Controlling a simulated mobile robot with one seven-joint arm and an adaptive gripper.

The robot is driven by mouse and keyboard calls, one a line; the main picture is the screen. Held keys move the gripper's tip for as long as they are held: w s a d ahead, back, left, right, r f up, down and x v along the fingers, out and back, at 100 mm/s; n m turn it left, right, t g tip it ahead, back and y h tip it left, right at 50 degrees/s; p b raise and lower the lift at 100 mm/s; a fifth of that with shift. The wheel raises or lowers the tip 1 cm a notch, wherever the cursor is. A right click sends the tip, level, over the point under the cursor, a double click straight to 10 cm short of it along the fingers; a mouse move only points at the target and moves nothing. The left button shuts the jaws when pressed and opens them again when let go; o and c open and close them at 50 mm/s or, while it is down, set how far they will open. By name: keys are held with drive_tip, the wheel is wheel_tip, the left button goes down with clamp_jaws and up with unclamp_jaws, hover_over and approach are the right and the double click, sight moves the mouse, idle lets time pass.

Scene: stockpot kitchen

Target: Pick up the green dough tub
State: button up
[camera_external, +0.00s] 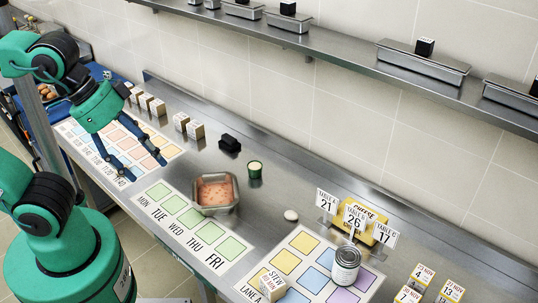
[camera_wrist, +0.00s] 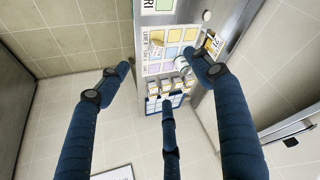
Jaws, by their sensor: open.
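A small green tub (camera_external: 255,170) with a pale top stands upright on the steel counter in the external view, just right of the metal pan. I take it to be the dough tub; I cannot make it out in the wrist view. My gripper (camera_external: 142,167) is open and empty over the coloured mat at the left, well to the left of the tub and apart from it. In the wrist view its three dark blue fingers (camera_wrist: 165,75) are spread with nothing between them.
A pan with pinkish contents (camera_external: 214,211) and a black block (camera_external: 230,144) stand near the tub. A shelf (camera_external: 330,50) runs above.

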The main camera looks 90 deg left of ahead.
drive_tip(key=shift+w, duration=0.1)
drive_tip(key=w+a+f+g, duration=0.1)
drive_tip(key=w+a, duration=0.7)
drive_tip(key=w, duration=0.3)
drive_tip(key=n+g, duration=0.2)
drive_tip(key=g, duration=0.1)
hover_over(254, 165)
drive_tip(key=s, duration=0.2)
wheel_tip(254, 165, down, 26)
drive_tip(key=shift+w+d+r, duration=0.1)
drive_tip(key=shift+w+d, duration=0.15)
drive_tip(key=shift+w+a+f+b, duration=0.1)
drive_tip(key=shift+w+f+b, duration=0.1)
drive_tip(key=shift+f, duration=1.2)
drive_tip(key=shift+w+d+f+b, duration=0.1)
drive_tip(key=shift+w+f+b, duration=0.05)
drive_tip(key=shift+f, duration=1.3)
drive_tip(key=shift+w+a+f+b, duration=0.1)
drive_tip(key=shift+w+f+b, duration=0.1)
drive_tip(key=shift+f, duration=1.2)
drive_tip(key=shift+f, duration=0.1)
